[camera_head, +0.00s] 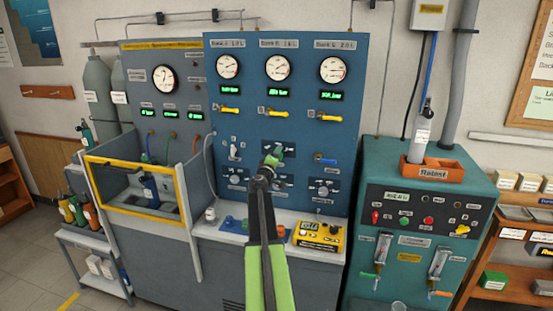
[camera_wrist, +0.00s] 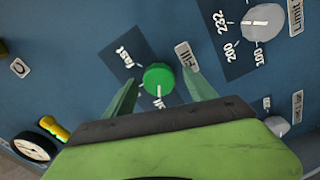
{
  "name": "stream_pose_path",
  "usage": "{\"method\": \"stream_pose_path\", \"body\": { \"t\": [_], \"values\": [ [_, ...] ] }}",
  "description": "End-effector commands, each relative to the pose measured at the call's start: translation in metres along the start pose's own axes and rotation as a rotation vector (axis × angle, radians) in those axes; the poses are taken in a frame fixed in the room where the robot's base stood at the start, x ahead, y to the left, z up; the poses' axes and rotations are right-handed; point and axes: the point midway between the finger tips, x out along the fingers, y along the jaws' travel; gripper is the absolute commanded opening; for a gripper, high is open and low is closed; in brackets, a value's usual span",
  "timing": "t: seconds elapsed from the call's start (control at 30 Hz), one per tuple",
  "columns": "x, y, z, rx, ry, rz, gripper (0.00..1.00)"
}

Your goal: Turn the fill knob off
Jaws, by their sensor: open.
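The fill knob (camera_wrist: 158,79) is a round green knob on a dark plate in the wrist view, beside a white "Fill" label (camera_wrist: 186,56). Its white mark points down in the picture, toward a partly hidden word; "fast" stands to its upper left. My gripper (camera_wrist: 162,77) is open, with one green finger on each side of the knob. I see gaps between fingers and knob; depth is hard to tell. In the head view my gripper (camera_head: 274,154) is at the middle of the blue panel and covers the knob's area.
A grey limit knob (camera_wrist: 263,22) sits at the upper right of the wrist view. The blue panel (camera_head: 365,65) carries gauges and yellow levers (camera_head: 278,112) above my gripper. A blue lever (camera_head: 325,159) is to its right. A yellow box (camera_head: 318,236) stands on the ledge below.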

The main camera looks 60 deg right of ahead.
Motion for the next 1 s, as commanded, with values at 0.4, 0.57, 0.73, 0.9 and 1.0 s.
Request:
{"method": "stream_pose_path", "body": {
  "t": [0.4, 0.57, 0.73, 0.9, 1.0],
  "values": [
    [-0.063, 0.001, 0.002, 0.000, 0.001, 0.000, 0.65],
    [-0.109, 0.001, 0.001, 0.000, 0.001, 0.000, 0.65],
    [-0.149, 0.000, 0.001, 0.000, 0.000, 0.000, 0.65],
    [-0.170, 0.000, 0.000, 0.000, 0.000, 0.000, 0.65],
    [-0.174, 0.000, 0.000, 0.000, -0.001, 0.000, 0.65]
  ]
}}
